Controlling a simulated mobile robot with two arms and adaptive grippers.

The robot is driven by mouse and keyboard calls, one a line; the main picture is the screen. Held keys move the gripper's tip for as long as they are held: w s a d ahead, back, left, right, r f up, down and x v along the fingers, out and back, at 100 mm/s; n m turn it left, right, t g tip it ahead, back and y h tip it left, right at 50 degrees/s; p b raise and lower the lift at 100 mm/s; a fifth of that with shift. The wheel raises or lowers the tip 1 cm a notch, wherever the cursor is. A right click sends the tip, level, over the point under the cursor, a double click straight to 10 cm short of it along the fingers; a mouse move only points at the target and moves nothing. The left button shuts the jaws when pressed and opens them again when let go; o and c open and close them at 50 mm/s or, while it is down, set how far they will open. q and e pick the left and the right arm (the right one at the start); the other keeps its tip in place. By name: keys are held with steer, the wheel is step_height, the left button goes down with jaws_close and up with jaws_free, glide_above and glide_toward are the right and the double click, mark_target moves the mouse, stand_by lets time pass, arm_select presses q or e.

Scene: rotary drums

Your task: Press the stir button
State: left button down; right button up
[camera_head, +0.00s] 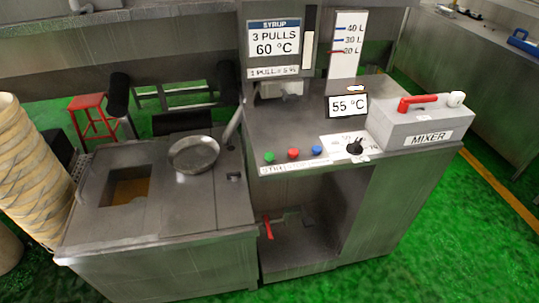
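Three round push buttons sit in a row on the front edge of the grey metal machine top (290,125): a green button (269,157), a red button (293,153) and a blue button (317,150). A white label strip (291,167) runs below them on the front edge. Its print is too small to read for certain, so I cannot tell which button is the stir button. Nothing covers the buttons. Neither of my grippers is in view.
Right of the buttons are a black knob (354,147) and a mixer box (420,122) with a red lever (417,102). A "55 °C" display (347,106) stands behind. Left are a cabinet with a round metal pan (194,153) and stacked beige containers (22,150). Green floor is free at right.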

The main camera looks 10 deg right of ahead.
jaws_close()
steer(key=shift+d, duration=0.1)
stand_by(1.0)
